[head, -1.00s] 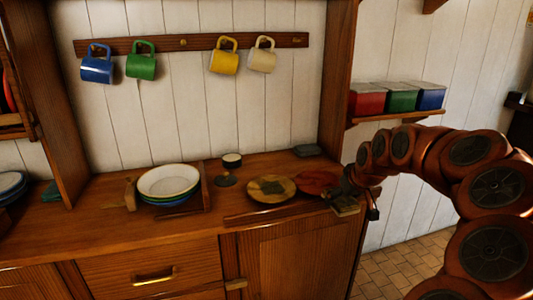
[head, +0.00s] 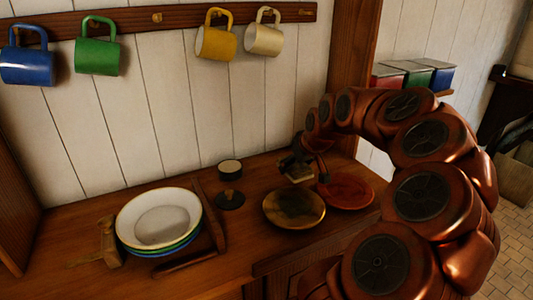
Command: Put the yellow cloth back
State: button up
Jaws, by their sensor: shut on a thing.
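My gripper (head: 295,163) is above the back of the counter, behind the yellow plate and left of the red plate. It is shut on a small, flat, pale yellowish thing, which looks like the folded yellow cloth (head: 299,174). The fingers hide part of it. I cannot tell whether the cloth touches the counter. The yellow plate (head: 284,217) lies just in front, with a dark patch on its face. The red plate (head: 352,196) lies beside it to the right.
A stack of plates (head: 158,218) stands left within wooden rails (head: 208,215). Mugs (head: 216,42) hang above. Lidded boxes (head: 418,72) sit on the right shelf. My arm covers the counter's right end.

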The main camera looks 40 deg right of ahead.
jog(key=w+d+p, duration=0.1)
jog(key=w+d, duration=0.1)
jog(key=w, duration=0.2)
jog(key=w+d+f+p, duration=0.1)
jog(key=w+d, duration=0.2)
jog(key=w, duration=0.2)
jog(key=w+d+p, duration=0.2)
jog(key=w, duration=0.3)
jog(key=shift+d+f, duration=0.15)
jog(key=shift+d, duration=0.05)
jog(key=shift+f+p, duration=0.6)
jog(key=shift+f, duration=1.2)
jog(key=shift+f, duration=0.2)
jog(key=o, duration=1.1)
jog(key=shift+r, duration=0.2)
